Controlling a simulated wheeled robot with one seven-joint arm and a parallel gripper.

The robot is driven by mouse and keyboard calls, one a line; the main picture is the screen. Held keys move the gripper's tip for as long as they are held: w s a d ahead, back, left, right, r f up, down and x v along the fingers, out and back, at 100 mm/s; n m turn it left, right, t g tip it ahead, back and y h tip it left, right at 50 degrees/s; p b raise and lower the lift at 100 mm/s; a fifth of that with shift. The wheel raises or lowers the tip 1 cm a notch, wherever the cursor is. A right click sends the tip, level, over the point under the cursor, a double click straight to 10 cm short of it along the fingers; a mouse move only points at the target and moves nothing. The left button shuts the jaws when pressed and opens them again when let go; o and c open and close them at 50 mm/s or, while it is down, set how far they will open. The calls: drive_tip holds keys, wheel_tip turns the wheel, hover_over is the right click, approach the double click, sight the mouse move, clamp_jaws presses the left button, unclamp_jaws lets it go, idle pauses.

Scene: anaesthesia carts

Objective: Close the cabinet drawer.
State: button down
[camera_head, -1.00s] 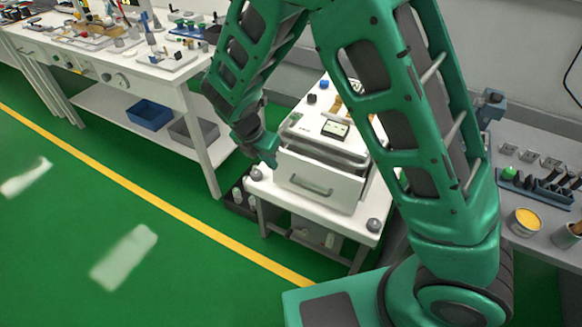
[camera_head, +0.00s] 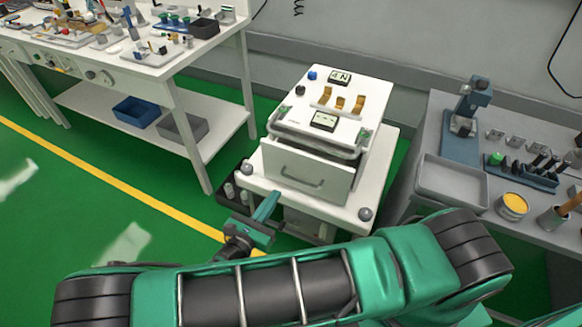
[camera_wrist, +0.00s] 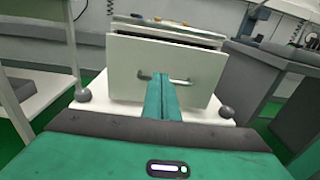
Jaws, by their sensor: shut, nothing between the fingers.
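The cabinet is a white box with a sloped top on a small white cart. Its drawer (camera_head: 303,175) stands out from the body, with a dark gap above the front panel. The drawer's grey bar handle (camera_head: 302,180) is on the front. In the wrist view the drawer front (camera_wrist: 130,66) faces me, with its handle (camera_wrist: 180,80) partly hidden behind my fingers. My gripper (camera_head: 268,205) is shut and empty, in front of the drawer and left of the handle in the head view. In the wrist view my fingers (camera_wrist: 163,95) point at the panel; contact cannot be told.
The cart's tabletop (camera_head: 337,212) has grey corner knobs (camera_head: 365,214). A grey bench (camera_head: 420,205) with a tray and tools stands close on the right. A white workbench (camera_head: 165,62) is at left. Green floor (camera_head: 60,220) is free at front left.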

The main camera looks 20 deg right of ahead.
sight(296, 160)
drive_tip(key=shift+t, duration=0.4)
drive_tip(key=x, duration=1.3)
drive_tip(key=shift+w+d+r, duration=0.1)
drive_tip(key=shift+w+d, duration=0.05)
drive_tip(key=shift+d, duration=0.05)
